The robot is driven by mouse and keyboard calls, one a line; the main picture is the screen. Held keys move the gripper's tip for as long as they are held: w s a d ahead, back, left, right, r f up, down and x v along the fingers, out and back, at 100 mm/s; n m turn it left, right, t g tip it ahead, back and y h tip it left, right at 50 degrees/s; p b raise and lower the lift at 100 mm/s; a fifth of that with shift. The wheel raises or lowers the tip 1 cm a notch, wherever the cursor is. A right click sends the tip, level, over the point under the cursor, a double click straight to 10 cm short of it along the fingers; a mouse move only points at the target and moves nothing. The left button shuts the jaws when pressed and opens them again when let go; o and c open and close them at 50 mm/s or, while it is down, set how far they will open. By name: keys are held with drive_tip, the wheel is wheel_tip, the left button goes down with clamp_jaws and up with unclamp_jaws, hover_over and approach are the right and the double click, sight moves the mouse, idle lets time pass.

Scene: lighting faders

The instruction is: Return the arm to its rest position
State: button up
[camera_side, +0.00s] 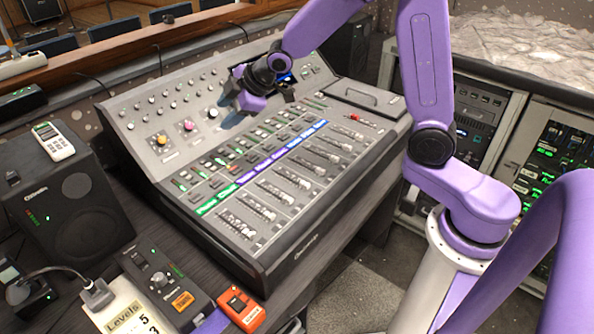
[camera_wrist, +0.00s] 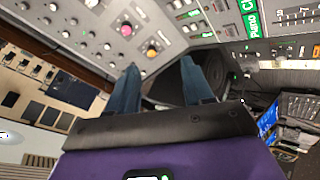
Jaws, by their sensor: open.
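My gripper (camera_side: 241,97) is over the upper panel of the grey mixing console (camera_side: 262,256) in the side view, near the rows of knobs. My purple arm reaches to it from the right. In the wrist view my gripper (camera_wrist: 160,88) shows two blue-grey fingers spread apart, with nothing between them. Whether the fingertips touch the panel cannot be told. The console's faders (camera_side: 283,192) lie in a row below colored label strips. A pink knob (camera_wrist: 126,30) and an orange knob (camera_wrist: 151,53) show beyond the fingers in the wrist view.
A black speaker (camera_side: 62,205) with a white remote (camera_side: 54,141) on top stands left of the console. A small control box (camera_side: 165,284), an orange device (camera_side: 241,309) and a "Levels" card (camera_side: 125,310) lie at the front. Equipment racks (camera_side: 555,150) stand at right.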

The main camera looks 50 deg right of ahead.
drive_tip(key=s+a+g, duration=0.2)
drive_tip(key=s+g, duration=0.2)
drive_tip(key=s, duration=1.5)
drive_tip(key=s+d+g+h, duration=0.1)
drive_tip(key=s+d+g, duration=0.1)
drive_tip(key=s, duration=0.7)
drive_tip(key=s+d+g+h, duration=0.1)
drive_tip(key=s+d+g, duration=0.1)
drive_tip(key=s, duration=0.8)
drive_tip(key=shift+d+f, duration=0.25)
drive_tip(key=shift+d, duration=0.55)
